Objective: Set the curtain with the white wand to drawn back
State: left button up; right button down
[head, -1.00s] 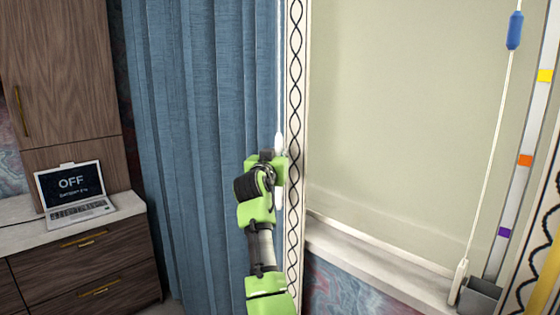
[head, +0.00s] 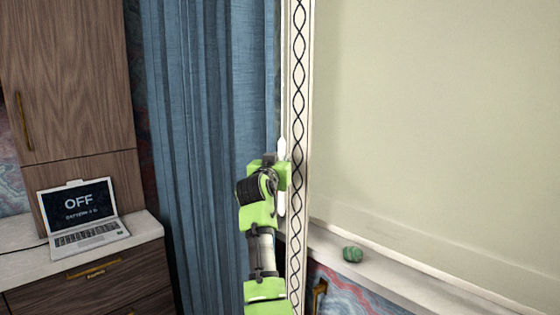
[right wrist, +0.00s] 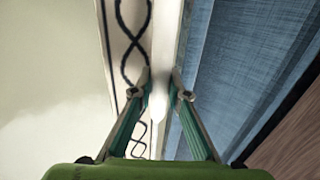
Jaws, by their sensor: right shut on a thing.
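The blue curtain (head: 205,150) hangs in folds left of the patterned window frame; it also fills the right of the right wrist view (right wrist: 245,75). The white wand (head: 282,205) hangs upright at the curtain's right edge, beside the frame. My right gripper (head: 277,172) is at the wand. In the right wrist view my right gripper (right wrist: 160,85) has its two fingers on either side of the white wand (right wrist: 158,108) and is shut on it. Part of the wand is hidden behind the gripper in the head view. My left gripper is not in view.
A patterned frame strip (head: 298,100) stands right of the gripper, with a pale blind (head: 430,120) beyond. A green round object (head: 352,254) lies on the sill. At left are a wooden cabinet (head: 70,80) and a laptop (head: 82,212) reading OFF on a counter.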

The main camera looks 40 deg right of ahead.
jog(key=shift+r, duration=0.2)
jog(key=c, duration=2.3)
grip_release()
jog(key=o, duration=0.4)
jog(key=shift+w, duration=0.2)
jog(key=shift+f, duration=0.2)
jog(key=v, duration=1.1)
jog(key=shift+s+a+f, duration=0.1)
jog(key=shift+s+a, duration=0.1)
jog(key=shift+a, duration=0.05)
